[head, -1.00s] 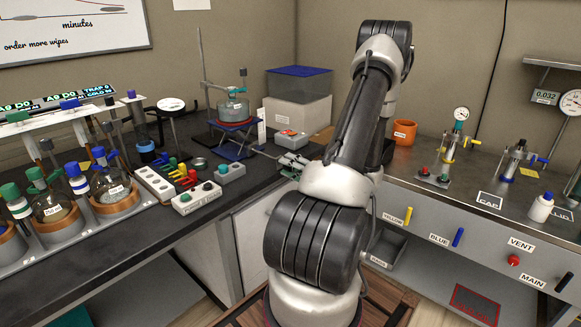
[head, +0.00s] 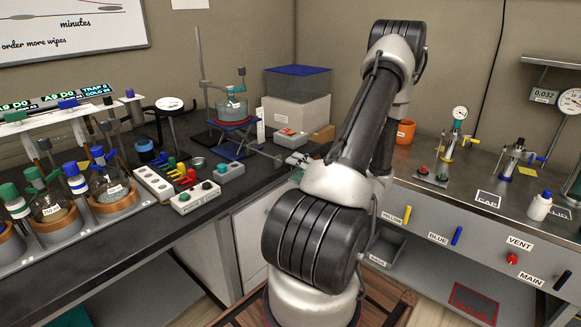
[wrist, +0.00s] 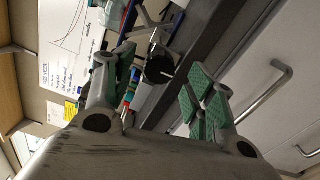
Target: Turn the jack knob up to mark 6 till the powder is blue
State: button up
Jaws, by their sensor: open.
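The blue lab jack (head: 238,150) stands on the dark bench at the back corner, with a clear flask (head: 232,108) above its plate. The powder's colour in the flask cannot be told. A thin shaft runs from the jack to the right, and its knob (head: 279,161) is small in the head view. In the wrist view a dark round knob (wrist: 160,68) with a pale pin shows ahead, between the finger directions. My gripper (wrist: 163,86) is open and empty, its green-padded fingers apart from the knob. In the head view my gripper (head: 299,159) is partly hidden by my arm.
An orange pot (head: 405,131) stands right of my arm.

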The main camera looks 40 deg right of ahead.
jog(key=s, duration=0.8)
jog(key=shift+s+d, duration=0.25)
jog(key=shift+s, duration=0.05)
jog(key=w+n, duration=0.8)
jog(key=n, duration=0.1)
jog(key=w+n, duration=0.4)
jog(key=n, duration=0.1)
jog(key=shift+w+a+r, duration=0.1)
jog(key=shift+w+a, duration=0.1)
jog(key=shift+a, duration=0.2)
